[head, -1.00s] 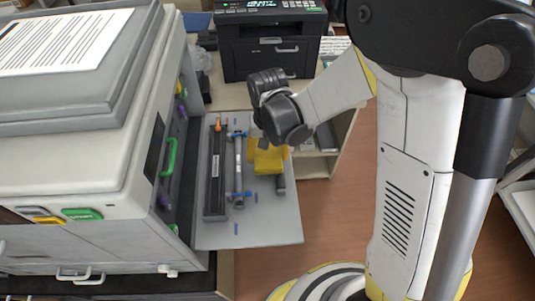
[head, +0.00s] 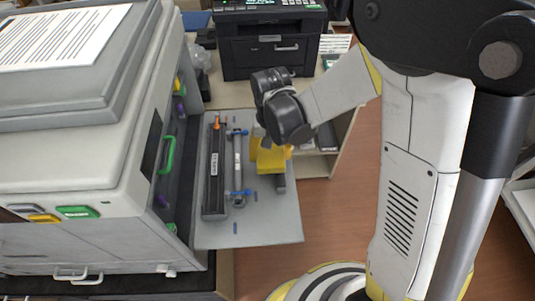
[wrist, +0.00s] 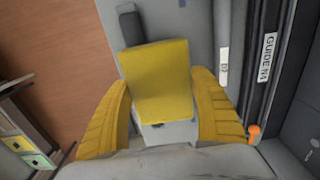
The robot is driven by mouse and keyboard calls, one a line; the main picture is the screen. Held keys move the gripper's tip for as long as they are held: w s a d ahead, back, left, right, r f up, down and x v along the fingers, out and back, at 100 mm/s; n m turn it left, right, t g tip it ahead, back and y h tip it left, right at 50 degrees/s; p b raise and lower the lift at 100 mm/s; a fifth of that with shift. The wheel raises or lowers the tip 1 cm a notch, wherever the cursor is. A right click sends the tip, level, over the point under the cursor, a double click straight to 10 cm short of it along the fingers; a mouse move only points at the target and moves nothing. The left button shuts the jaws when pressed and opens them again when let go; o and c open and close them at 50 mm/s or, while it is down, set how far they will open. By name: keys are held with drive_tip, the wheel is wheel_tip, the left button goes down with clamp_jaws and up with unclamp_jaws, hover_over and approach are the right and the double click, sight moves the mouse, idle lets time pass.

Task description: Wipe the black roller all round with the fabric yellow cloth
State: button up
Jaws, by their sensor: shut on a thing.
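The yellow cloth (head: 271,159) is between the fingers of my gripper (head: 273,147), over the right part of the grey panel. In the wrist view the cloth (wrist: 158,82) is a folded flat patch between my gripper's ribbed yellow fingers (wrist: 160,88), which are shut on it. The black roller (head: 281,186) shows only as a dark end beyond the cloth's near edge; this end also appears at the top of the wrist view (wrist: 129,24). The cloth and my gripper hide the rest of the roller. I cannot tell how far the cloth wraps round it.
The grey panel (head: 260,230) also bears a long black cartridge (head: 214,170) and a thin grey roller on blue supports (head: 238,170), left of the cloth. The large printer (head: 80,140) stands at left, a black printer (head: 270,45) behind. The panel's near part is clear.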

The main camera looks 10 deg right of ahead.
sight(283, 154)
drive_tip(key=shift+d, duration=0.3)
drive_tip(key=shift+d+f, duration=0.1)
drive_tip(key=shift+d, duration=0.35)
drive_tip(key=shift+b, duration=0.3)
drive_tip(key=shift+s+d+f, duration=0.1)
drive_tip(key=shift+d, duration=0.35)
drive_tip(key=shift+d, duration=0.25)
drive_tip(key=shift+d, duration=0.35)
